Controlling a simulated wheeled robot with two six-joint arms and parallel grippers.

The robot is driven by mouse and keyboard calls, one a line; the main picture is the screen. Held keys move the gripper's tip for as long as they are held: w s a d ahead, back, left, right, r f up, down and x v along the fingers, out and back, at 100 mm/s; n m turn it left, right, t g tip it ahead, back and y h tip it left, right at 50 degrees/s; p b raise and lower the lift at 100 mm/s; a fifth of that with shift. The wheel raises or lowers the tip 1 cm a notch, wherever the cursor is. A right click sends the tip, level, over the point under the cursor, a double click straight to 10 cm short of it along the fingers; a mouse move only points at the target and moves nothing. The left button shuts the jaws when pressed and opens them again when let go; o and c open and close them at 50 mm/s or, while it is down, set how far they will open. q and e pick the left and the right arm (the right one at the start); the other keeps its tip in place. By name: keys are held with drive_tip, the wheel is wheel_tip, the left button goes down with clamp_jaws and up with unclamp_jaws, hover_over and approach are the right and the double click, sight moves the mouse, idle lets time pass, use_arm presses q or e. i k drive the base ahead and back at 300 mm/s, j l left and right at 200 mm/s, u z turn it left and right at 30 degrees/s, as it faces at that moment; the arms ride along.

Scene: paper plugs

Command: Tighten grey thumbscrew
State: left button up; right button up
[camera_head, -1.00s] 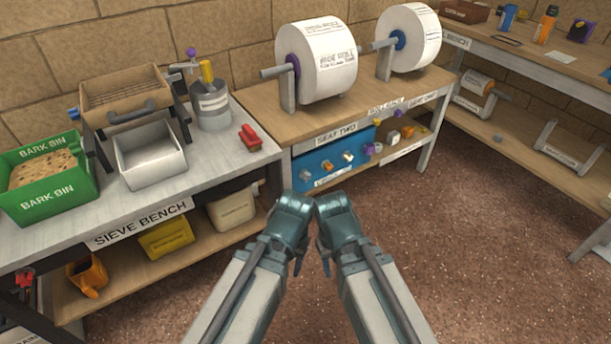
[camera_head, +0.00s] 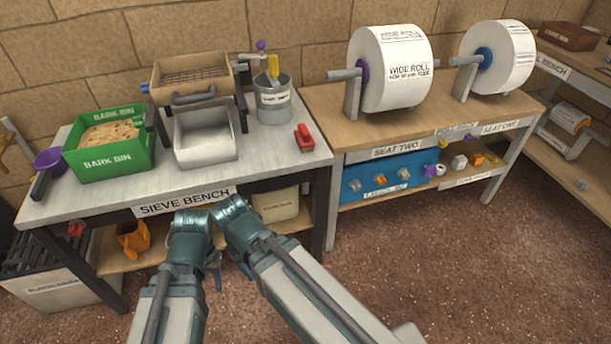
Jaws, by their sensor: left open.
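A small grey knob (camera_head: 355,185) sits on the blue panel (camera_head: 417,166) under the roll bench, beside orange and pale ones. I cannot tell if it is the grey thumbscrew. My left gripper (camera_head: 192,222) is open and empty, in front of the sieve bench, left of the panel and apart from it. My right gripper (camera_head: 235,215) is close beside it at the same height. Its fingers are too hidden to judge, and nothing shows held in it.
The sieve bench (camera_head: 90,204) carries a green bark bin (camera_head: 112,160), a white tray (camera_head: 205,150), a grey pot (camera_head: 274,108) and a red item (camera_head: 304,137). Two paper rolls (camera_head: 398,75) stand on the roll bench (camera_head: 345,135). The brown floor (camera_head: 430,270) at right is clear.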

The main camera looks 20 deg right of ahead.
sight(354, 185)
drive_tip(key=l+u, duration=0.35)
drive_tip(key=l, duration=0.2)
drive_tip(key=l+u, duration=0.35)
drive_tip(key=l, duration=0.2)
drive_tip(key=l+u, duration=0.35)
drive_tip(key=l, duration=0.2)
drive_tip(key=k+l+u, duration=0.2)
drive_tip(key=l+u, duration=0.15)
drive_tip(key=l, duration=0.15)
drive_tip(key=k+l, duration=0.15)
drive_tip(key=l, duration=0.25)
drive_tip(key=k+l, duration=0.15)
drive_tip(key=l, duration=0.25)
drive_tip(key=k+l+u, duration=0.1)
drive_tip(key=l, duration=0.25)
drive_tip(key=k+l, duration=0.2)
drive_tip(key=l, duration=0.2)
drive_tip(key=k+l, duration=0.15)
drive_tip(key=l, duration=0.25)
drive_tip(key=k+l+u, duration=0.1)
drive_tip(key=l, duration=0.25)
drive_tip(key=k+l, duration=0.25)
drive_tip(key=l, duration=0.15)
